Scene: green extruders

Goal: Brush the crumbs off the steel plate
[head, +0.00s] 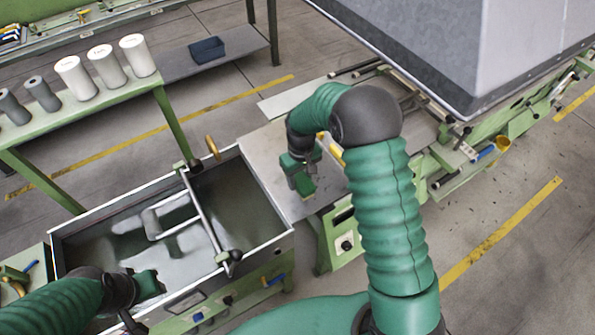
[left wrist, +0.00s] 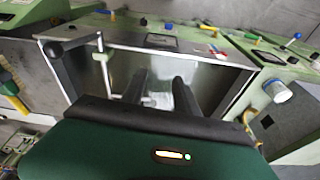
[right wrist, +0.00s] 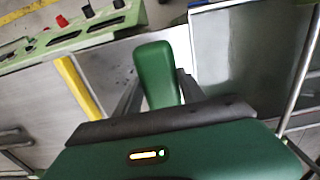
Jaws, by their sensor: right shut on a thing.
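The steel plate (head: 262,150) is a flat grey sheet right of the open tank, and it also shows in the right wrist view (right wrist: 112,68). My right gripper (head: 301,178) is over its right part. It is shut on a green-handled brush (right wrist: 158,72), which sits between the fingers. The brush's lower end is near the plate; I cannot tell whether it touches.
The metal tank (head: 170,235) has raised walls and a crossbar (head: 203,215). A green bench (head: 70,110) with white and grey rolls stands at back left. A yellow bar (right wrist: 80,90) lies beside the plate. A large grey hood (head: 470,50) overhangs the right side.

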